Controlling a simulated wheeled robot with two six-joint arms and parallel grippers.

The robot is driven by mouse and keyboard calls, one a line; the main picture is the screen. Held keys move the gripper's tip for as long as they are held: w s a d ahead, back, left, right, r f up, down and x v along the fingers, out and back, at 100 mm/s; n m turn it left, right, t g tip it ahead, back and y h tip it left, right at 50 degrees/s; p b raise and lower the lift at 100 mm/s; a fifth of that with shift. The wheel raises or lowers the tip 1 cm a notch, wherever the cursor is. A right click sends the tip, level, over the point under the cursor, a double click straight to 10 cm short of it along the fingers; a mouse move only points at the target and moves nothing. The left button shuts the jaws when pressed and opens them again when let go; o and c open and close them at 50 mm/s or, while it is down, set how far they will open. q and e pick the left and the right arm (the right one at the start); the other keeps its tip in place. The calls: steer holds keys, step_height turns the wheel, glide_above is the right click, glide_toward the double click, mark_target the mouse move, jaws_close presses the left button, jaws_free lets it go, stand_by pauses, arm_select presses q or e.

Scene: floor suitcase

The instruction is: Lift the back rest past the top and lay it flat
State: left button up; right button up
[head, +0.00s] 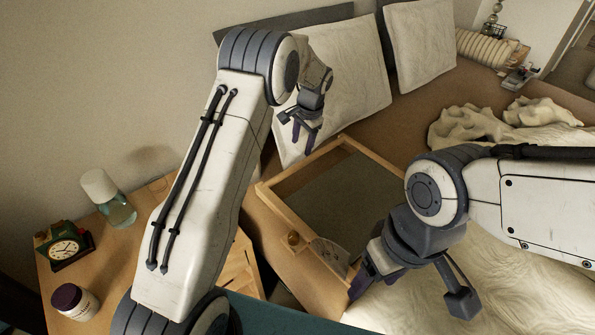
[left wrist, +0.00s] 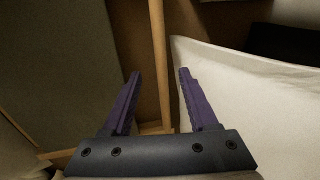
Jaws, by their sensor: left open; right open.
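A dark grey panel (head: 345,197) in a pale wooden frame (head: 305,163), which I take to be the back rest, lies on the bed at the centre of the head view. I cannot tell its exact tilt. My left gripper (head: 304,140) is open and empty near the frame's far edge, beside the pillow. In the left wrist view a wooden rail (left wrist: 158,60) runs between the open fingers in the picture; the grey panel (left wrist: 55,65) is left of it. I see no grip on the rail. My right gripper (head: 408,288) is open and empty by the frame's near right corner.
White pillows (head: 345,75) stand behind the frame; one pillow (left wrist: 260,100) is close to my left gripper. A rumpled cream cover (head: 500,280) lies right.

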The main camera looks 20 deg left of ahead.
mark_target(297, 165)
arm_select(q)
steer(key=f, duration=0.3)
steer(key=a+f, duration=0.1)
steer(key=f, duration=0.3)
steer(key=w+f, duration=0.1)
steer(key=f, duration=0.2)
steer(key=shift+a+f+b, duration=0.15)
steer(key=shift+a+b, duration=0.2)
steer(key=shift+a, duration=0.05)
jaws_close()
stand_by(0.9)
